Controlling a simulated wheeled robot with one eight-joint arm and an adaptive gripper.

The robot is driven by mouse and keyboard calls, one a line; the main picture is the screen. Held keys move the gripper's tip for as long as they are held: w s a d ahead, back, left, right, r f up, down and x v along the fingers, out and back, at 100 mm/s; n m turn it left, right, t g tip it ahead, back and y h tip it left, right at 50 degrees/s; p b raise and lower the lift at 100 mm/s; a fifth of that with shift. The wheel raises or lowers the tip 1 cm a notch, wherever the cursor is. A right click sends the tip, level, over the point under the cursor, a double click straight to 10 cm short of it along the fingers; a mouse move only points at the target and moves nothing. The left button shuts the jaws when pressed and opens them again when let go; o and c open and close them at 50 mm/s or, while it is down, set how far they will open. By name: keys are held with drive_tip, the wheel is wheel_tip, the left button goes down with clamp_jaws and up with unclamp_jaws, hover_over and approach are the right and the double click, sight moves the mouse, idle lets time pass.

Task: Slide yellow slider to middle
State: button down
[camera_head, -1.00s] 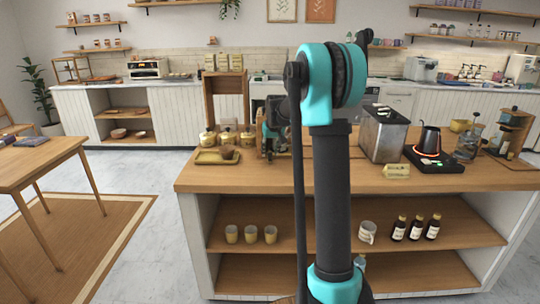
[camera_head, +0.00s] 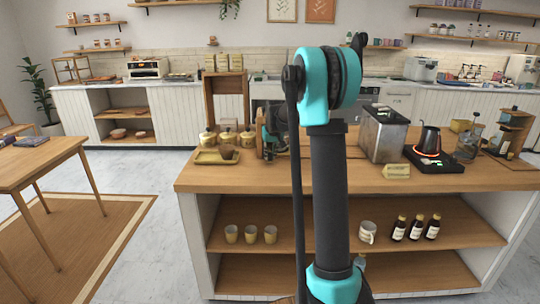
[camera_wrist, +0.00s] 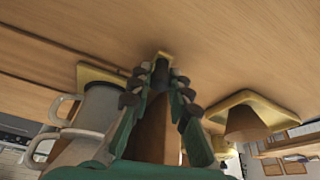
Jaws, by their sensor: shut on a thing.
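In the wrist view my gripper (camera_wrist: 165,76) has its two dark-padded fingers drawn together at the tips, shut on a small yellow piece that I take for the yellow slider (camera_wrist: 163,55). Only the slider's end shows beyond the fingertips. A brown wooden upright (camera_wrist: 153,132) stands behind the fingers. In the head view my gripper is at the left-middle of the island counter, largely hidden by my arm, and the slider cannot be made out there.
Pale mugs (camera_wrist: 97,108) are close left of my fingers in the wrist view. A yellow tray (camera_wrist: 281,117) with a brown cone (camera_wrist: 243,125) is to the right. On the counter (camera_head: 220,177), a metal box (camera_head: 384,136) and a kettle (camera_head: 429,140) stand right of my arm.

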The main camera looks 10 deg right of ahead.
drive_tip(key=shift+d, duration=0.1)
drive_tip(key=s+d, duration=0.1)
drive_tip(key=d, duration=0.4)
drive_tip(key=s+d, duration=0.1)
drive_tip(key=d, duration=0.5)
drive_tip(key=s+d, duration=0.1)
drive_tip(key=d, duration=0.5)
drive_tip(key=shift+s+d, duration=0.25)
drive_tip(key=c, duration=1.4)
unclamp_jaws()
drive_tip(key=v, duration=1.2)
